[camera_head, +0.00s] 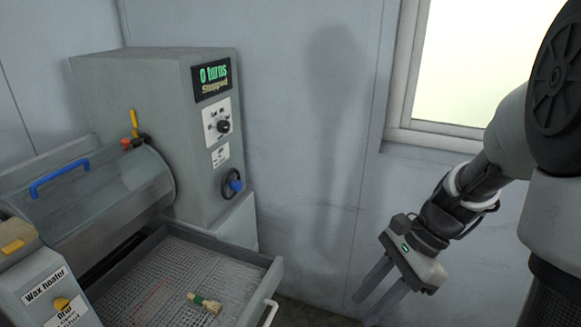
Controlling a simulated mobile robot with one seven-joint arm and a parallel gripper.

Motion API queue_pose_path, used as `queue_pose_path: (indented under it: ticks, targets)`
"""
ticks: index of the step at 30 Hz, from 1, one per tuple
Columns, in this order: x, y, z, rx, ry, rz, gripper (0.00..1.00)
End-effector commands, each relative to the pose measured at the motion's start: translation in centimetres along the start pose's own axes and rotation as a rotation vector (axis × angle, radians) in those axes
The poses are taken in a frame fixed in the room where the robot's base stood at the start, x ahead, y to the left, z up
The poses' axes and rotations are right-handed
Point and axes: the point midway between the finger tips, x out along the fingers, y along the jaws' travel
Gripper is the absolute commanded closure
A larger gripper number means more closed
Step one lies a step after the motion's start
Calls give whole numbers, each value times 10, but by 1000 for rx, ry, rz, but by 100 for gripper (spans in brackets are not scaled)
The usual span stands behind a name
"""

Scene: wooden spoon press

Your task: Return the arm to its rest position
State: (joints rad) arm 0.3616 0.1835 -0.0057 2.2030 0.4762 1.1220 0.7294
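My gripper (379,292) hangs at the lower right with its two dark fingers pointing down and to the left. The fingers are apart, with nothing visible between them. It is clear of the machine, to the right of the open mesh tray. The arm reaches in from the right edge, bent in front of the wall below the window.
A grey machine (138,95) at the left reads "0 turns Stopped". Its mesh drawer (165,285) is pulled out, with a white handle (270,312). A small tan bundle with a green band (205,302) lies in it. A window (470,70) is at upper right.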

Motion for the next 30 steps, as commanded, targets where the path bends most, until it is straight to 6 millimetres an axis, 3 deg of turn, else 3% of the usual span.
queue_pose_path:
  ticks: [1, 6, 12, 15, 21, 30]
  targets:
    - [-21, 4, 20, -151, 82, -11, 69]
    - [-70, 20, 63, -654, 357, -20, 69]
    - [-123, 43, 100, -1143, 655, -18, 69]
    - [-141, 54, 108, -1294, 760, -12, 69]
    - [-154, 65, 114, -1429, 860, -1, 69]
    - [-154, 65, 114, -1437, 865, 1, 69]
